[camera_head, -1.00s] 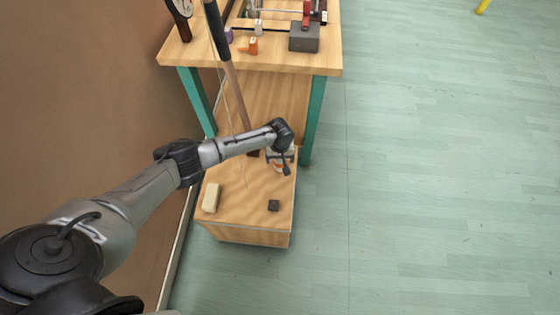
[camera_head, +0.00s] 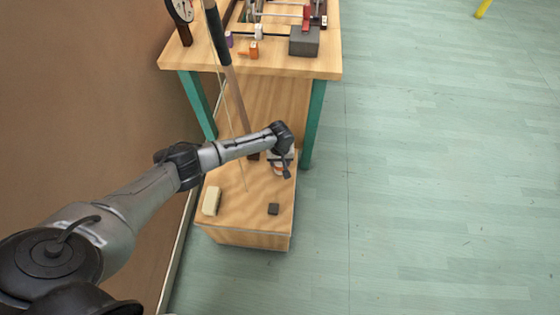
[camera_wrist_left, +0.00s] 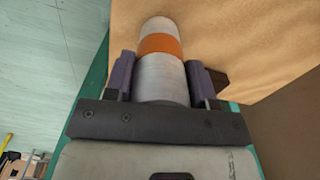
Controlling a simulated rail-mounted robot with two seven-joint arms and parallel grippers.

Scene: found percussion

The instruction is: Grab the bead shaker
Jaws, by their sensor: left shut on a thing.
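The bead shaker (camera_wrist_left: 160,72) is a pale grey cylinder with an orange band, seen in the left wrist view between the two fingers of my left gripper (camera_wrist_left: 163,80). The gripper is shut on it, with a dark finger against each side. In the head view my left gripper (camera_head: 281,165) is at the far right part of the low wooden box top (camera_head: 240,190), and the shaker (camera_head: 278,171) shows only in part beneath it. My right gripper is not in view.
A long stick with a black grip (camera_head: 217,35) stands behind. A workbench (camera_head: 270,66) with several items is beyond.

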